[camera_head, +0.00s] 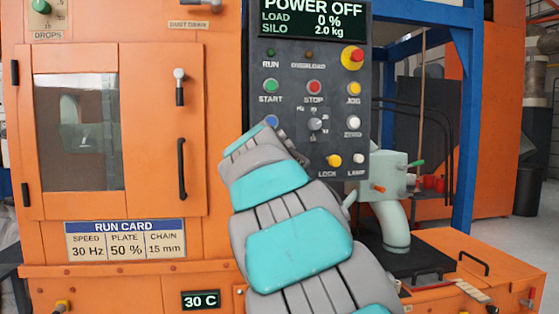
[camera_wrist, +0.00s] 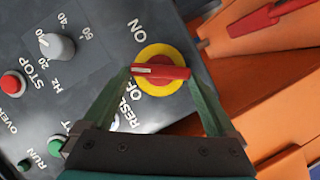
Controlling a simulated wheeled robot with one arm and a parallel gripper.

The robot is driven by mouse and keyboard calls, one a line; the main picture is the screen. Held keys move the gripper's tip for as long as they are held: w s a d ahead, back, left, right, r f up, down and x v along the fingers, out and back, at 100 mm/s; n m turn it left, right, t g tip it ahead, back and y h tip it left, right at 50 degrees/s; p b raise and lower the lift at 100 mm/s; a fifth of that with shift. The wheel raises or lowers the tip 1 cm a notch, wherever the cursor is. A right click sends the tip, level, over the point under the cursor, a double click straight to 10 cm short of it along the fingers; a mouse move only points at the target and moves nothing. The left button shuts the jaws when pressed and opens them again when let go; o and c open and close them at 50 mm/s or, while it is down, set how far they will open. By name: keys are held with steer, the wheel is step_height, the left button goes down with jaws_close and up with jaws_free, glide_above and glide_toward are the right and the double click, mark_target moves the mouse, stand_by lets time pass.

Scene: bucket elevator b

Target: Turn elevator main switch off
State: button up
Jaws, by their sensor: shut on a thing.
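The elevator main switch, a red rotary handle (camera_wrist: 165,73) on a yellow round plate (camera_wrist: 158,52), shows in the wrist view. Its white mark is at the left end, and the handle lies nearly level in that picture. ON is printed at its upper left and OFF at its lower left, partly covered by a finger. My gripper (camera_wrist: 160,72) is shut on the handle, one green finger at each end. In the head view my arm hides the switch and the gripper. The display (camera_head: 311,18) reads POWER OFF, LOAD 0 %, SILO 2.0 kg.
The dark control panel (camera_head: 333,142) carries a red STOP button (camera_head: 314,87), a green START button (camera_head: 271,86), a speed knob (camera_head: 315,124) and a red-and-yellow emergency button (camera_head: 352,57). Orange cabinet surfaces stand left and right. A pale pipe (camera_head: 393,225) stands right of the panel.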

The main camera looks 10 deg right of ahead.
steer(key=shift+f+n+t+h, duration=0.25)
steer(key=shift+n+t+h, duration=0.25)
steer(key=shift+n, duration=0.9)
steer(key=shift+f+n+t+h, duration=0.25)
steer(key=shift+n+t+h, duration=0.2)
steer(key=shift+n, duration=0.95)
steer(key=shift+a, duration=0.1)
steer(key=o, duration=1)
steer(key=b+v, duration=0.1)
steer(key=v, duration=0.6)
steer(key=shift+s+a, duration=0.2)
steer(key=shift+s, duration=0.15)
